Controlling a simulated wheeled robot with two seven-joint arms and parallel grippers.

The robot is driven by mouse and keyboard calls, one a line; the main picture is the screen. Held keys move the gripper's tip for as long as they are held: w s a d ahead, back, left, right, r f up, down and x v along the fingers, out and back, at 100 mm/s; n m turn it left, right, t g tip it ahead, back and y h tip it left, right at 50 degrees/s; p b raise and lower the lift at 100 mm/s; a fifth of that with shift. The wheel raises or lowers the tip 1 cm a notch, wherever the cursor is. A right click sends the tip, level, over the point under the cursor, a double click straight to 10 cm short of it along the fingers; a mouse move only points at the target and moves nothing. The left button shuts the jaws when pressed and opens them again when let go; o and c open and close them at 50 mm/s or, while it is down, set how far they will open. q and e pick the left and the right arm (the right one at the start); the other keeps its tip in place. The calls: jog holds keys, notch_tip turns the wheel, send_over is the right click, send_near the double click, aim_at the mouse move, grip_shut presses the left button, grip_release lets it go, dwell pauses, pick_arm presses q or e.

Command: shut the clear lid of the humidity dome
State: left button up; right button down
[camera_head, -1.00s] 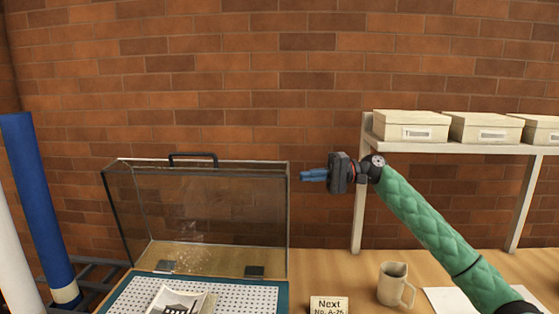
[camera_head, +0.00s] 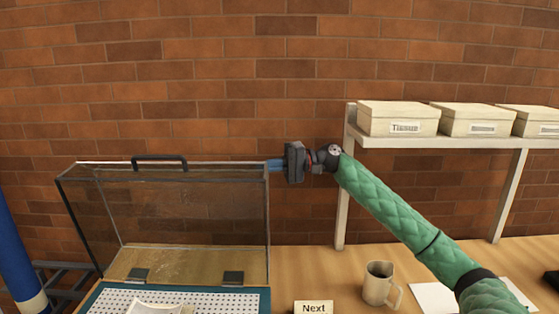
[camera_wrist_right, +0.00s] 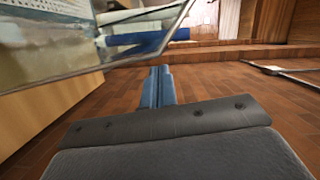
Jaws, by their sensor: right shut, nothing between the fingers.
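The clear lid (camera_head: 190,210) of the humidity dome stands open and upright, with a black handle (camera_head: 159,162) on its top edge. Two dark hinges (camera_head: 233,277) sit at its foot, behind the perforated white tray with a teal rim (camera_head: 262,300). My right gripper (camera_head: 270,165) is shut and empty, with its blue fingertips at the lid's upper right corner. Whether they touch the lid I cannot tell. In the right wrist view the shut fingers (camera_wrist_right: 160,73) point away, just beside the lid's clear panel (camera_wrist_right: 60,40). My left gripper is not in view.
A beige mug (camera_head: 377,285) and a "Next" sign (camera_head: 313,307) stand on the wooden table right of the dome. A shelf (camera_head: 440,142) with archival boxes (camera_head: 398,118) is at the right. A blue roll (camera_head: 15,260) stands at the far left. A brick wall is behind.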

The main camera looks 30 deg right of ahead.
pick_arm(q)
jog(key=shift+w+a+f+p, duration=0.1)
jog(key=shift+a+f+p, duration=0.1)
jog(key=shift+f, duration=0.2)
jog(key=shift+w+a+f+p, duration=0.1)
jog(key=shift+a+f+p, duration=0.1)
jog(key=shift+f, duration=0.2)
pick_arm(e)
jog(key=x, duration=0.3)
jog(key=shift+a, duration=0.3)
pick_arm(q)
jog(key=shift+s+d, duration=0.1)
pick_arm(e)
jog(key=shift+a+r, duration=0.1)
